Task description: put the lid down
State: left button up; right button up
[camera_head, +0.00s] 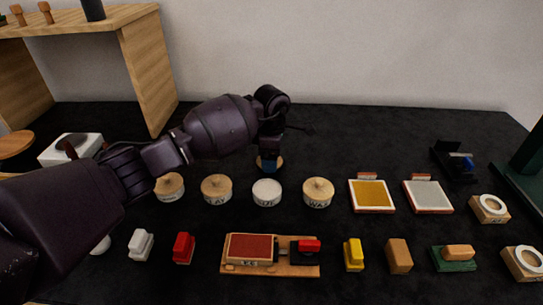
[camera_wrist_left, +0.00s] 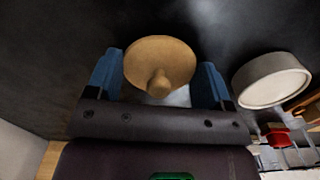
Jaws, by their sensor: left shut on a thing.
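My left gripper (camera_head: 270,157) is shut on a round wooden lid (camera_wrist_left: 160,60) with a small knob. In the left wrist view the lid sits between the two blue fingers, knob toward the camera. In the head view the lid (camera_head: 263,167) is low over the black table, behind the row of jars and mostly hidden by the gripper. I cannot tell whether it touches the table. A round white jar without a wooden lid (camera_head: 267,191) stands just in front of it, and shows beside the gripper in the left wrist view (camera_wrist_left: 272,80). My right gripper is not in view.
Lidded jars (camera_head: 217,188) (camera_head: 318,191) flank the white jar. Yellow (camera_head: 371,196) and white (camera_head: 428,196) framed pads lie to the right. A wooden tray (camera_head: 229,268) with a red pad lies in front. The black cloth behind the jars is mostly clear toward the right.

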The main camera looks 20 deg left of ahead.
pick_arm(q)
jog(key=shift+f, duration=0.1)
jog(key=o, duration=0.9)
notch_tip(320, 180, up, 12)
jog(key=p, duration=0.1)
jog(key=shift+r, duration=0.2)
